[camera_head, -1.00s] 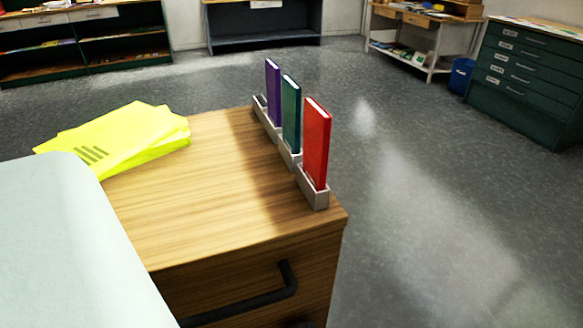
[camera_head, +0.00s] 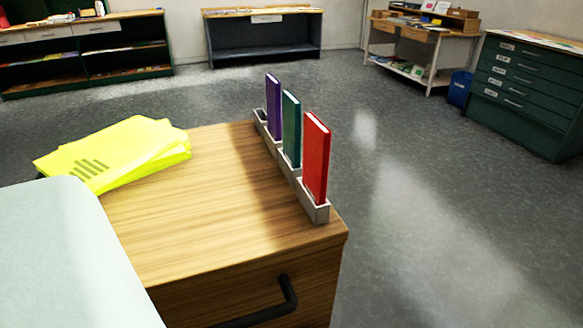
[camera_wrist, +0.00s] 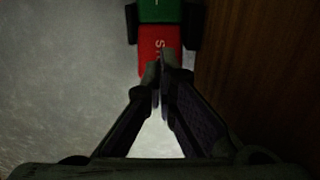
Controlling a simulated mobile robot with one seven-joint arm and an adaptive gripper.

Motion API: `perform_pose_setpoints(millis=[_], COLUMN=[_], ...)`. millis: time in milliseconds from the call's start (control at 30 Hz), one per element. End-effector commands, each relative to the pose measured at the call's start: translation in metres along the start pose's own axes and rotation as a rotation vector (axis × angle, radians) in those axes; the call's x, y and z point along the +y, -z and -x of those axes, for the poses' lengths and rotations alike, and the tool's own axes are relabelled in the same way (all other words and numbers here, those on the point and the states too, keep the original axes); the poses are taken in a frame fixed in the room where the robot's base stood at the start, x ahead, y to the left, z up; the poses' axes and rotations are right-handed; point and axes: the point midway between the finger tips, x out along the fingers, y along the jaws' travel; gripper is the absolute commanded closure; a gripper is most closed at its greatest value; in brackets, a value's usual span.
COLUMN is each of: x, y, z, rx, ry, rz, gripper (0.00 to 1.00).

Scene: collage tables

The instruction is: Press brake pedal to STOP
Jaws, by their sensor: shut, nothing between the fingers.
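The brake pedal (camera_wrist: 152,40) shows in the wrist view at the top centre as a red part with white lettering, partly hidden by my fingertips. A green part (camera_wrist: 161,10) adjoins it above, with dark pieces on both sides. My gripper (camera_wrist: 160,72) is shut and empty, its fingertips together over the lower edge of the red part. I cannot tell whether the tips touch it. The pedal and my gripper are not in the head view.
A wooden cabinet (camera_head: 190,235) carries yellow sheets (camera_head: 112,152) and a purple, a green and a red book (camera_head: 315,158) in small holders. Its dark handle (camera_head: 285,300) sticks out in front. A wooden face (camera_wrist: 265,80) lies close right of my gripper. Grey floor is open at right.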

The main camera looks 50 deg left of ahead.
Motion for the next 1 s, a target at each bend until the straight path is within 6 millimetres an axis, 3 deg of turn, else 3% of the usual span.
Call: perform_pose_setpoints(millis=[1000], x=[0.0], y=[0.0], z=[-0.015], rx=[0.0], ry=[0.0], rz=[0.0], gripper=[1.0])
